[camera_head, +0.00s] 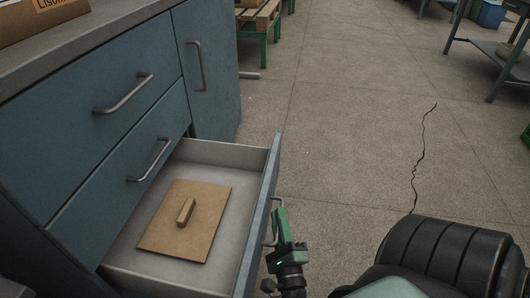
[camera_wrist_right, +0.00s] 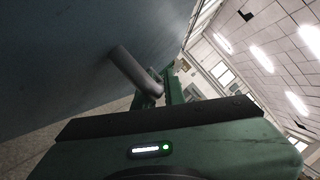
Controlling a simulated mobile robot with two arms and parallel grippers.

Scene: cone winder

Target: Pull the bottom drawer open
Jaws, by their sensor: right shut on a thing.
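The bottom drawer (camera_head: 268,205) of the blue cabinet stands pulled out, its inside open to view. A flat brown board (camera_head: 215,215) with a small block-like handle on top lies on the drawer floor. My right gripper (camera_head: 276,230) is at the outer face of the drawer front, shut on its metal bar handle (camera_head: 272,238). In the right wrist view the handle bar (camera_wrist_right: 135,71) runs from the blue drawer front (camera_wrist_right: 70,60) to between the green fingers (camera_wrist_right: 168,88). My left gripper is not in view.
Two closed drawers with bar handles (camera_head: 124,94) (camera_head: 150,160) sit above the open one. A closed cabinet door (camera_head: 206,65) is beside them. A cardboard box (camera_head: 40,20) stands on the worktop. The concrete floor (camera_head: 340,120) to the right is mostly clear. A metal table (camera_head: 490,60) is at the far right.

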